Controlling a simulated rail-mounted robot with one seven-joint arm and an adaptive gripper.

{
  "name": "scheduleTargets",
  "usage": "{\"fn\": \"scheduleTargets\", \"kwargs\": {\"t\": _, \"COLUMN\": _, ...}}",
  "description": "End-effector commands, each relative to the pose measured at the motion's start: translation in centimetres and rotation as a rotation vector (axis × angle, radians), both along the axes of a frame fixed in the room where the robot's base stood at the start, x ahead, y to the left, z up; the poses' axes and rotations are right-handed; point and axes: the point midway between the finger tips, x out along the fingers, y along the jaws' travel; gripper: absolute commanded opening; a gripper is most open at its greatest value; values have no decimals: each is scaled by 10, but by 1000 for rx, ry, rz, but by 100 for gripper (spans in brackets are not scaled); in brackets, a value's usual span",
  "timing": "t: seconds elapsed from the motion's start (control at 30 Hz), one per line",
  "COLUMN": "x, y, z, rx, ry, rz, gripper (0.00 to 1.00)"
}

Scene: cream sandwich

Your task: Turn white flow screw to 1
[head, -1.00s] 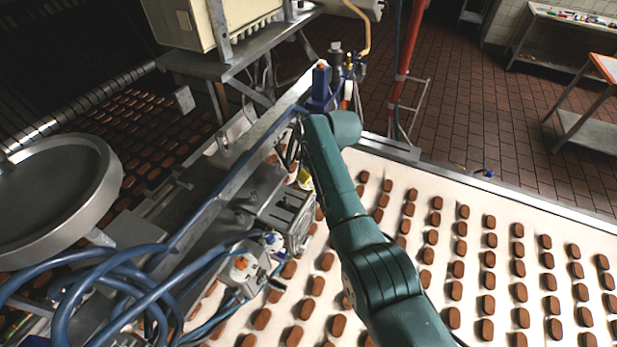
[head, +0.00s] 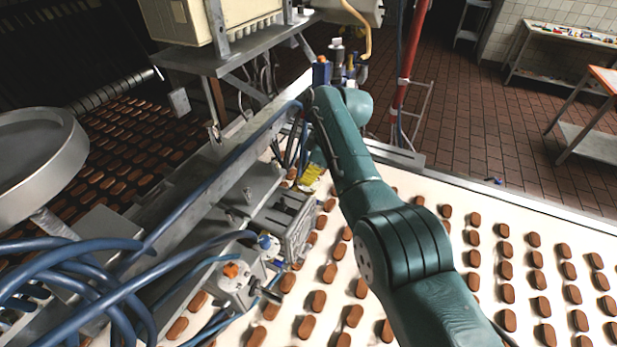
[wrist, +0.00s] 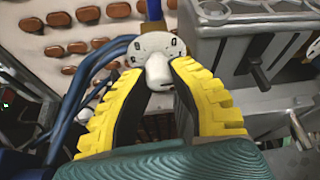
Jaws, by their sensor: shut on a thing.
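The white flow screw (wrist: 158,70) is a pale rounded knob in the middle of the wrist view. Behind it is a white round dial plate (wrist: 152,44) with small dark marks, too small to read for certain. My gripper (wrist: 157,78) has yellow ribbed fingers with dark inner pads, closed on the knob from both sides. In the head view the yellow of my gripper (head: 312,174) shows beside the machine, partly behind my green arm. The white flow screw cannot be made out there.
A grey metal block (wrist: 240,40) with a dark lever stands close right of the dial in the wrist view. Blue hoses (wrist: 85,80) run at its left. In the head view, a white belt (head: 400,200) carries rows of brown biscuits below my arm.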

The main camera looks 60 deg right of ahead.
Motion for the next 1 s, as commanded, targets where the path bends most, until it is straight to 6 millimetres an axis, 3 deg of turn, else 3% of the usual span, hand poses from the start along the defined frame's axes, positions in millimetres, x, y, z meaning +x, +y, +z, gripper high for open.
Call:
{"fn": "scheduleTargets", "kwargs": {"t": 0.47, "x": 0, "y": 1, "z": -4, "rx": 4, "ry": 2, "rz": 6, "gripper": 0}}
{"fn": "scheduleTargets", "kwargs": {"t": 0.5, "x": 0, "y": 1, "z": -4, "rx": 5, "ry": 2, "rz": 6, "gripper": 26}}
{"fn": "scheduleTargets", "kwargs": {"t": 0.63, "x": 0, "y": 1, "z": -3, "rx": 3, "ry": 2, "rz": 7, "gripper": 51}}
{"fn": "scheduleTargets", "kwargs": {"t": 1.0, "x": -1, "y": 0, "z": 2, "rx": 1, "ry": 0, "rz": 6, "gripper": 52}}
